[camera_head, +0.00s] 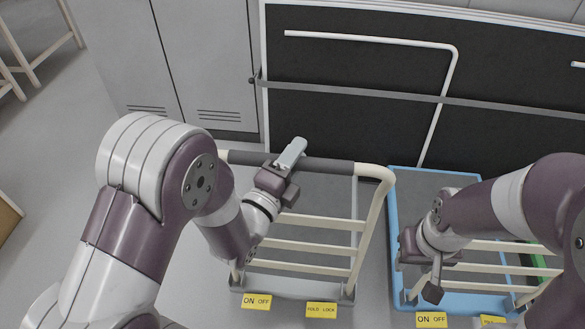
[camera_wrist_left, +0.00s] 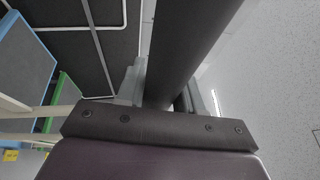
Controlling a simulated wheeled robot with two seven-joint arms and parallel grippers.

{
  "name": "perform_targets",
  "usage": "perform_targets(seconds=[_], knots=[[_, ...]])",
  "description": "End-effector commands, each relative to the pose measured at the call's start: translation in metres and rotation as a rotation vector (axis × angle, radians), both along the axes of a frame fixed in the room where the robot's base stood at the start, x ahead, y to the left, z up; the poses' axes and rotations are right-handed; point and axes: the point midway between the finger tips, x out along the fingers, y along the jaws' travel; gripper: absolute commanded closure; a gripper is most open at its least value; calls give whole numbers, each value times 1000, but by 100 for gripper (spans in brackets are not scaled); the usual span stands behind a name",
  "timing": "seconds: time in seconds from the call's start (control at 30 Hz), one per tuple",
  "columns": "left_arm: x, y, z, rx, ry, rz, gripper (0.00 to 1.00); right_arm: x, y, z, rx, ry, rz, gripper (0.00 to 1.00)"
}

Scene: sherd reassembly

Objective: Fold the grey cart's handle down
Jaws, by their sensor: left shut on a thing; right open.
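The grey cart (camera_head: 336,204) stands in the middle of the head view, with its cream handle frame (camera_head: 375,173) upright on the near side. The handle's dark grip bar (camera_head: 330,167) runs across the top. My left gripper (camera_head: 288,158) is shut on this bar, near its middle. In the left wrist view the dark bar (camera_wrist_left: 190,45) passes between the fingers of my left gripper (camera_wrist_left: 165,90). Yellow labels ON OFF (camera_head: 257,301) and FOLD LOCK (camera_head: 321,310) sit at the cart's near edge. My right gripper (camera_head: 433,282) is open, low in front of the blue cart.
A blue cart (camera_head: 425,178) stands close on the right, partly hidden by my right arm. A green edge (camera_head: 538,262) shows beyond it. Behind are a dark panel (camera_head: 330,75) with a white pipe and grey bar, and grey cabinets (camera_head: 205,60).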

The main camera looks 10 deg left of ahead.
Motion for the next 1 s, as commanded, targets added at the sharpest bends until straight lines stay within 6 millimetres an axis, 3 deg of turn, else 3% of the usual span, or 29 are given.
perform_targets(seconds=[0.2, 0.4, 0.6, 0.8, 1.0], knots=[[84, 1, -2, -1, 117, 3, 100, 0, 0, 11, 0, 0, 0, 57], [173, 1, -23, 0, 255, 2, 100, 0, 0, 11, 0, 0, 0, 57], [246, 1, -48, 2, 371, 3, 100, 0, 0, 10, 0, 0, 0, 57], [295, 1, -71, 2, 427, 2, 100, 0, 0, 9, 0, 0, 0, 57], [327, 1, -88, 1, 426, 1, 100, 0, 0, 7, 0, 0, 0, 57]])
